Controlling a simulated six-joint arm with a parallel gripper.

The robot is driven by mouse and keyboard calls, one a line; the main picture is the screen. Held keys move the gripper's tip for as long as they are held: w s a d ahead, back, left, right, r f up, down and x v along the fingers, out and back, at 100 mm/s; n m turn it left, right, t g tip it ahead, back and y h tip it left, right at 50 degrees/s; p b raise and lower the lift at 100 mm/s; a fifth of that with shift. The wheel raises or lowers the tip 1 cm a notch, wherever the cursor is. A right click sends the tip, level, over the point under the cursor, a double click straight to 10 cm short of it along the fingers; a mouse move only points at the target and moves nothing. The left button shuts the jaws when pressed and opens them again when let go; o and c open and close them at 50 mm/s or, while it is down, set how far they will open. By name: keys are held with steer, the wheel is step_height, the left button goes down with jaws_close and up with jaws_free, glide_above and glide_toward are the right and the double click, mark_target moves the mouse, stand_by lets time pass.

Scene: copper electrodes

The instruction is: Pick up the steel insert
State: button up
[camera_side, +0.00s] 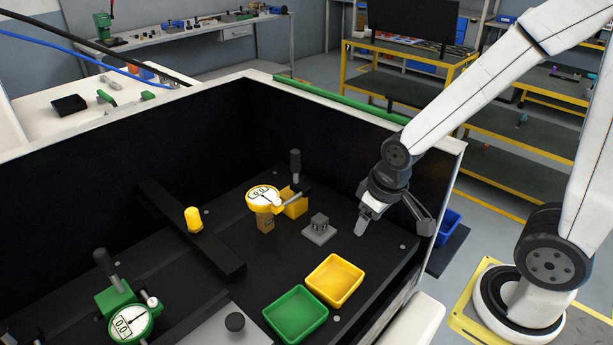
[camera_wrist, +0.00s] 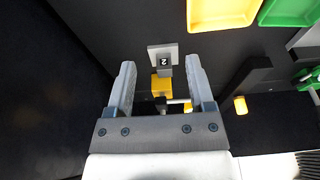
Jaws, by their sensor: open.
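The steel insert (camera_side: 319,230) is a small grey block on a square grey base, sitting on the dark work surface in the side view.
A yellow gauge fixture (camera_side: 264,200) stands just left of the insert. A yellow tray (camera_side: 335,280) and a green tray (camera_side: 295,316) lie in front. A green gauge fixture (camera_side: 128,310) and a yellow cylinder (camera_side: 193,219) are farther left. Black walls enclose the surface.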

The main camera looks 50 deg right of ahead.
steer(key=shift+o, duration=1.1)
steer(key=n+g, duration=0.3)
steer(key=n, duration=1.5)
glide_above(320, 218)
steer(key=shift+w+f, duration=0.2)
steer(key=shift+f, duration=0.3)
steer(key=shift+s+f, duration=0.15)
steer(key=shift+f, duration=3.75)
